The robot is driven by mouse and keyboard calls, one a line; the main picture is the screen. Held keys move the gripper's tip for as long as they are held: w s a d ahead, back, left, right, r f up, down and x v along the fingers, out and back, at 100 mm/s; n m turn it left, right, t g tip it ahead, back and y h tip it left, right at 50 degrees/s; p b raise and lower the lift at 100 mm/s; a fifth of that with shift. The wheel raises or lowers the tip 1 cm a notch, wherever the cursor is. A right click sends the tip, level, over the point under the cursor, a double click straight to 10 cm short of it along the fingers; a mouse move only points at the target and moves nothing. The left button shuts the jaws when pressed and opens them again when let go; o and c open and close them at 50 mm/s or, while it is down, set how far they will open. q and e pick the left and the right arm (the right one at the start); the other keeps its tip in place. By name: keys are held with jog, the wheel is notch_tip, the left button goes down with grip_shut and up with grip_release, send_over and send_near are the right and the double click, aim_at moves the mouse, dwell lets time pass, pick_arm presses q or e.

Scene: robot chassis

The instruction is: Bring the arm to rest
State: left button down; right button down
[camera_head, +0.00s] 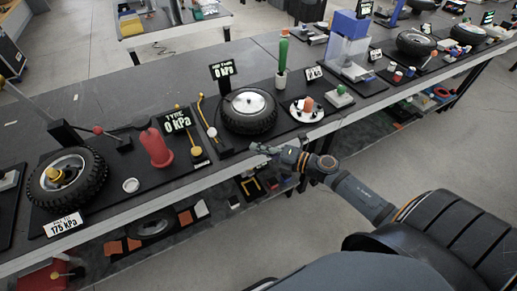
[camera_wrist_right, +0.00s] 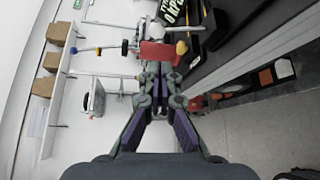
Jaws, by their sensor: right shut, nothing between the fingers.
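My right gripper (camera_head: 264,149) is at the front edge of the long workbench (camera_head: 155,194), just in front of a black tyre with a silver hub (camera_head: 249,110). Its arm comes in from the lower right. The fingers are shut and hold nothing. In the right wrist view the gripper (camera_wrist_right: 160,70) points away from me, with the red pump (camera_wrist_right: 160,52) beyond its tips. My left gripper is not in view.
On the bench, a red pump (camera_head: 156,148) and a larger tyre (camera_head: 92,178) stand to the left. A green-handled tool (camera_head: 283,52) and a blue press (camera_head: 348,27) stand to the right. A shelf under the bench holds parts. The floor (camera_head: 420,135) in front is clear.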

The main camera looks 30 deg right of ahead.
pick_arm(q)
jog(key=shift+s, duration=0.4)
